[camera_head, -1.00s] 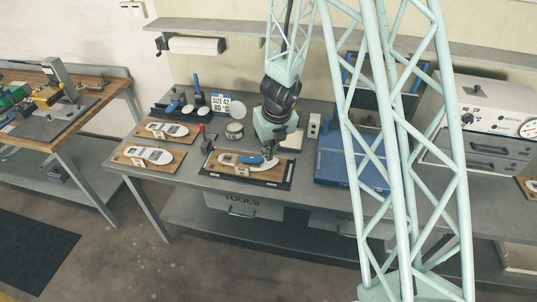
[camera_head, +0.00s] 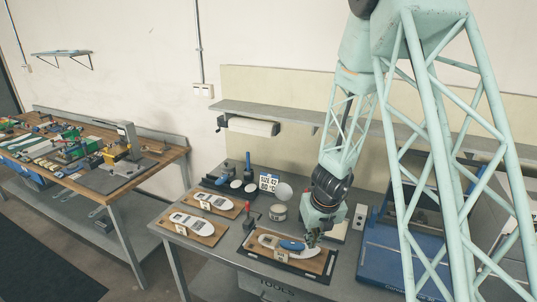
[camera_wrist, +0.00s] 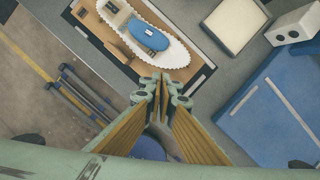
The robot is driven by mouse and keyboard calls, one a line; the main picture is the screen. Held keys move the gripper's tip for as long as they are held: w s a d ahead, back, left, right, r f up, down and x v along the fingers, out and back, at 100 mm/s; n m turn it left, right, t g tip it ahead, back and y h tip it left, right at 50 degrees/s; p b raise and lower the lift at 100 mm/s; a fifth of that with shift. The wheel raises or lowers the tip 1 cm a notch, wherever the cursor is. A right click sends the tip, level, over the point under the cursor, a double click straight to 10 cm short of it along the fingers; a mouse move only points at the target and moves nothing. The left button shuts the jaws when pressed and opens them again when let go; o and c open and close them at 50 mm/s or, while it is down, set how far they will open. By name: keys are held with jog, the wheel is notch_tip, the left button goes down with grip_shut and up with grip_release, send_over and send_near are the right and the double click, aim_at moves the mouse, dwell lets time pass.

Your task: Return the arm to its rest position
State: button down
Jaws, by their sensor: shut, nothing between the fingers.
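My gripper (camera_wrist: 162,88) is shut and empty in the wrist view, its fingertips together. It hangs over the front part of the grey bench. That board carries a white insole with a blue pad (camera_head: 291,245). In the wrist view the blue pad (camera_wrist: 150,33) and white insole (camera_wrist: 173,53) lie beyond the fingertips, apart from them.
Two more boards with insoles (camera_head: 193,223) (camera_head: 215,201) lie left on the bench. A round tin (camera_head: 278,213) and a size card (camera_head: 268,182) stand behind. A blue machine (camera_head: 388,262) stands right. A wooden table (camera_head: 85,180) is at left, with a floor gap between. A shelf (camera_head: 290,114) runs above.

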jog(key=s+a+r+n+y+b, duration=0.1)
jog(key=s+a+r+n+b, duration=0.1)
jog(key=s+r+n, duration=0.35)
jog(key=s+a+r+n+t+b, duration=0.1)
jog(key=s+a+r+n+b, duration=0.15)
jog(key=r+n, duration=0.55)
jog(key=s+a+r+n+y+b, duration=0.1)
jog(key=s+a+r+n, duration=0.3)
jog(key=r, duration=0.5)
jog(key=s+d+r+n+b, duration=0.2)
jog(key=s+n, duration=0.3)
jog(key=s, duration=0.5)
jog(key=s+d+r+n+h+b, duration=0.1)
jog(key=s+d+r+n+b, duration=0.1)
jog(key=s+n, duration=0.4)
jog(key=s+d+r+n+h+b, duration=0.1)
jog(key=s+n, duration=0.5)
jog(key=s, duration=0.8)
jog(key=shift+s+d+r+b, duration=0.35)
jog(key=shift+d+r+b, duration=0.2)
jog(key=shift+d+b, duration=0.45)
jog(key=shift+d+n, duration=0.15)
jog(key=shift+n, duration=0.1)
